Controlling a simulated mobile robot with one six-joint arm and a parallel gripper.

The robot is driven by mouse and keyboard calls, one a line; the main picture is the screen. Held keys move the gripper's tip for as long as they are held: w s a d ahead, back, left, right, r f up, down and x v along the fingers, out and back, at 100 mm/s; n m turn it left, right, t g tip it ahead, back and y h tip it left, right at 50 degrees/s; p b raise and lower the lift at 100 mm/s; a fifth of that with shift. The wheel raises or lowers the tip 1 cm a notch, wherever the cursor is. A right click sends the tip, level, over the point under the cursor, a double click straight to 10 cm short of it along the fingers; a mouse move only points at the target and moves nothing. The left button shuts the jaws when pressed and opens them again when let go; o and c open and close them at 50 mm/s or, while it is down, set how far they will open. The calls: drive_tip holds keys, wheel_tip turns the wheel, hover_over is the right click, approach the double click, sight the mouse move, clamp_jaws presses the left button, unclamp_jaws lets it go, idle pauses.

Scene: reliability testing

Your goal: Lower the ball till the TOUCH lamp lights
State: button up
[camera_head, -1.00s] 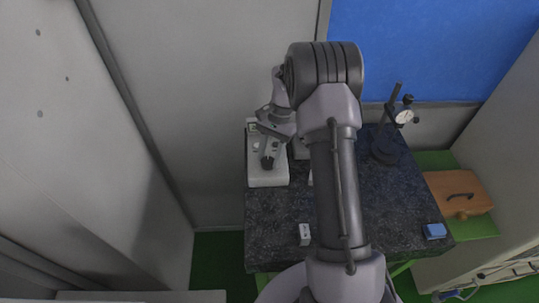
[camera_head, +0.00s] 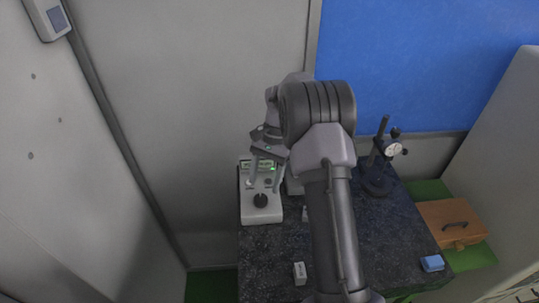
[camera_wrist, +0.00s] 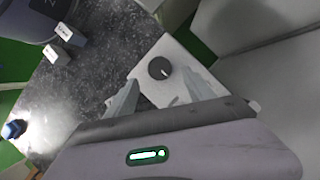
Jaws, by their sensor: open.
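A pale bench instrument (camera_head: 262,213) stands at the left back of the dark stone table. It has a black round knob (camera_head: 260,200) on its front part and a greenish display (camera_head: 258,164) at its back. In the wrist view the knob (camera_wrist: 160,68) has a white pointer mark and appears between my fingertips. My gripper (camera_head: 263,187) is open and empty, fingers pointing down just behind the knob in the head view. I cannot tell whether it touches. The ball is not visible. I cannot make out the TOUCH lamp or its state.
A dial gauge on a black stand (camera_head: 376,172) stands at the back right. A brown case (camera_head: 452,222) is right of the stone table (camera_head: 385,230). Walls close in behind and left.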

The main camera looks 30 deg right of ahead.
drive_tip(key=p+v, duration=0.2)
drive_tip(key=v, duration=1)
drive_tip(key=shift+d+r, duration=0.15)
drive_tip(key=shift+d, duration=0.05)
idle(0.8)
